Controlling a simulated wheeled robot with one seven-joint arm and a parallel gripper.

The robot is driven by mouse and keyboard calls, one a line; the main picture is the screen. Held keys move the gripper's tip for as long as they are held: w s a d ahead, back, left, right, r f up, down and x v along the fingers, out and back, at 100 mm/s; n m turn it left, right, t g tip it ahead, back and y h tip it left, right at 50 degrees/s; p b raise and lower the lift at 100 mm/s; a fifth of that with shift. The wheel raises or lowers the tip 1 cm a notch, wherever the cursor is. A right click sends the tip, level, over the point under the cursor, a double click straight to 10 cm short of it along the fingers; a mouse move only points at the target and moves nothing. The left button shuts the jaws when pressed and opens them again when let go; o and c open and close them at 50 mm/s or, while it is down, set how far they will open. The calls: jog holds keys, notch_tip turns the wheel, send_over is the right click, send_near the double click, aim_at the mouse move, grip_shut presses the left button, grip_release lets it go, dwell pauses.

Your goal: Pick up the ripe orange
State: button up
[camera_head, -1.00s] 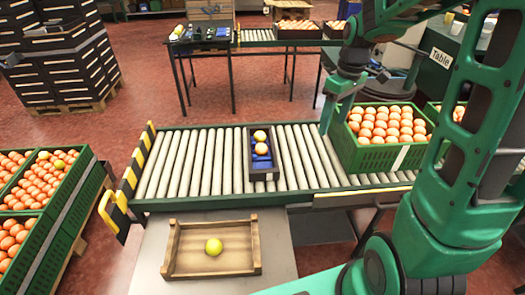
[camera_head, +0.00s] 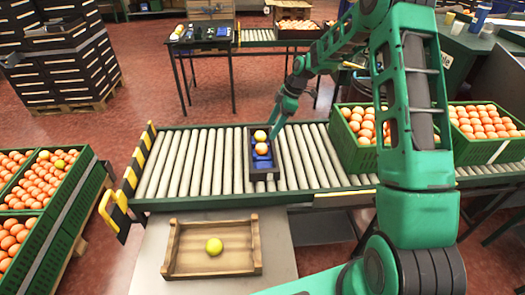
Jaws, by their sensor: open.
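My gripper (camera_head: 273,130) is open, pointing down at the right side of the box, close to the rear orange. Its fingers are small and partly merge with the box edge, so I cannot tell whether they touch anything. A yellow-green fruit (camera_head: 214,246) lies alone in a wooden tray (camera_head: 180,262) on the grey table in front.
The roller conveyor (camera_head: 195,160) is bare left of the box. Green crates full of oranges (camera_head: 362,158) stand on its right. More filled green crates (camera_head: 60,225) stand at the left. A dark table (camera_head: 205,42) with devices is behind. My arm covers part of the right side.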

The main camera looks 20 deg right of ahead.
aim_at(263, 145)
jog(key=x, duration=1)
jog(key=shift+a+f, duration=0.1)
jog(key=shift+f, duration=0.05)
jog(key=c, duration=1.2)
